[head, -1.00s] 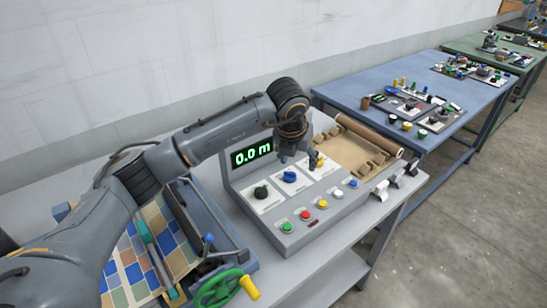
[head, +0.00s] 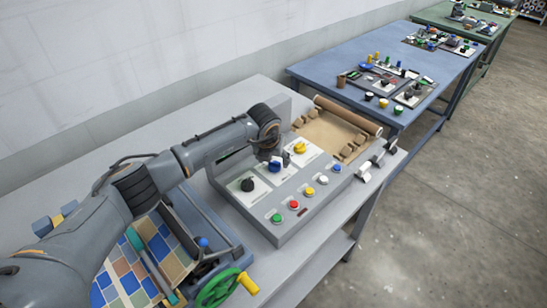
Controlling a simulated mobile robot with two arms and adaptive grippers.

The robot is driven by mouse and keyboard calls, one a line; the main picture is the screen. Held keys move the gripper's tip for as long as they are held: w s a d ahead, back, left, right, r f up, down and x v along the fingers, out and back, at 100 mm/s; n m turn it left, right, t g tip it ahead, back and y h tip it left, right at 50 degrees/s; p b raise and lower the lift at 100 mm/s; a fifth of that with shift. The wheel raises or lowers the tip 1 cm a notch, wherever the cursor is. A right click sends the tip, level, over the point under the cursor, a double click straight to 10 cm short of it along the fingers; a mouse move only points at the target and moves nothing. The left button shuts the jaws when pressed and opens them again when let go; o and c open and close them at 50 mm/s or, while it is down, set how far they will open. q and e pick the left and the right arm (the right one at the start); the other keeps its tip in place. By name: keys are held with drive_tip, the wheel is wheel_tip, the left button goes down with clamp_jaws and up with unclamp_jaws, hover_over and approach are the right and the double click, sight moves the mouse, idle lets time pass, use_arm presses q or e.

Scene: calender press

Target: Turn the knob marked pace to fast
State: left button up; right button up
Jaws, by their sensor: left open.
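The control console (head: 290,222) has three knobs on white plates: a black knob (head: 248,185), a blue knob (head: 275,167) and a yellow knob (head: 300,148). Their markings are too small to read, so I cannot tell which is pace. My left gripper (head: 270,160) is open, pointing down at the blue knob and partly covering it. I cannot tell whether its fingers touch or surround the knob. My left arm hides the display behind the knobs. My right gripper is not in view.
Several push buttons, including a red one (head: 293,204), line the console's front. A brown roll (head: 348,115) and tray lie beyond it. A green handwheel (head: 218,288) with a yellow handle is at the lower left. A blue table (head: 325,72) stands behind.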

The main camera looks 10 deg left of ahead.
use_arm(q)
drive_tip(key=shift+w+d+f, duration=0.1)
drive_tip(key=shift+w+f, duration=0.05)
drive_tip(key=shift+f, duration=0.2)
drive_tip(key=shift+w+f, duration=0.1)
drive_tip(key=shift+f, duration=0.15)
drive_tip(key=shift+w+f, duration=0.1)
drive_tip(key=shift+f, duration=0.15)
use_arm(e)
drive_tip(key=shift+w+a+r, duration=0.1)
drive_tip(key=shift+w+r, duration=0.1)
